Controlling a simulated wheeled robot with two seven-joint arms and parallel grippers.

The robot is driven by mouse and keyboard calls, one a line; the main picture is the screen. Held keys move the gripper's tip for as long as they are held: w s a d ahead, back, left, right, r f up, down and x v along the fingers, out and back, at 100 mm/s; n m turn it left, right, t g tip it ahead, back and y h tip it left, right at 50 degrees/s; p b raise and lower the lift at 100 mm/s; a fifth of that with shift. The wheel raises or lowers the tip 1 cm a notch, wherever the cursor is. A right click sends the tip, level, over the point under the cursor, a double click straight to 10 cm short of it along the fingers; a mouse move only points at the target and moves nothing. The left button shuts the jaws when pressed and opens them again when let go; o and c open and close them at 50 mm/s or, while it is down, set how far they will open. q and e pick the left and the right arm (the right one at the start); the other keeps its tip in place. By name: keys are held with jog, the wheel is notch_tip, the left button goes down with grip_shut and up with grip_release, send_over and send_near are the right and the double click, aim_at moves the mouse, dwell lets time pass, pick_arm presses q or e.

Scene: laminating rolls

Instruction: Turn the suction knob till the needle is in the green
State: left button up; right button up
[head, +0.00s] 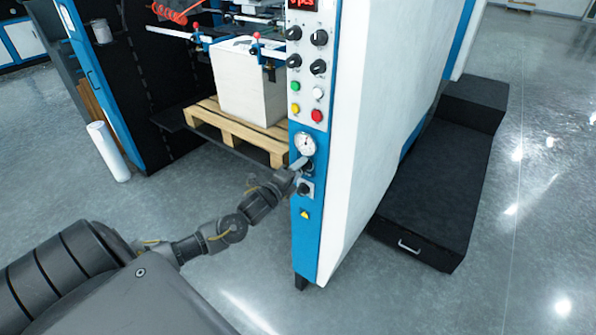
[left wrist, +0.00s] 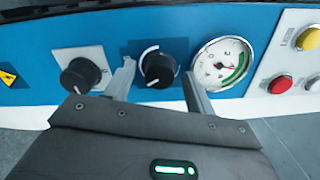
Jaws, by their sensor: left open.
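The suction knob (left wrist: 157,66) is black, with a white arc around it on the blue panel. In the left wrist view it sits between the two fingers of my open left gripper (left wrist: 159,84), with a gap visible on either side. The round white gauge (left wrist: 222,62) is right of the knob there, with a green arc on its right side. Its needle is too small to read surely. In the head view my left gripper (head: 299,168) is at the panel just below the gauge (head: 305,145) and mostly hides the knob. My right gripper is out of view.
Another black knob (left wrist: 80,74) on a grey plate is left of my fingers in the wrist view. Red (left wrist: 279,84) and yellow (left wrist: 308,38) buttons lie beyond the gauge. A pallet (head: 232,133) with a white stack stands behind the panel; a black step (head: 430,190) is right.

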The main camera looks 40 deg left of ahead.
pick_arm(q)
jog(key=s+b, duration=0.2)
jog(key=s, duration=0.8)
jog(key=shift+s+d+b, duration=0.15)
jog(key=shift+s+b, duration=0.2)
jog(key=shift+s, duration=0.05)
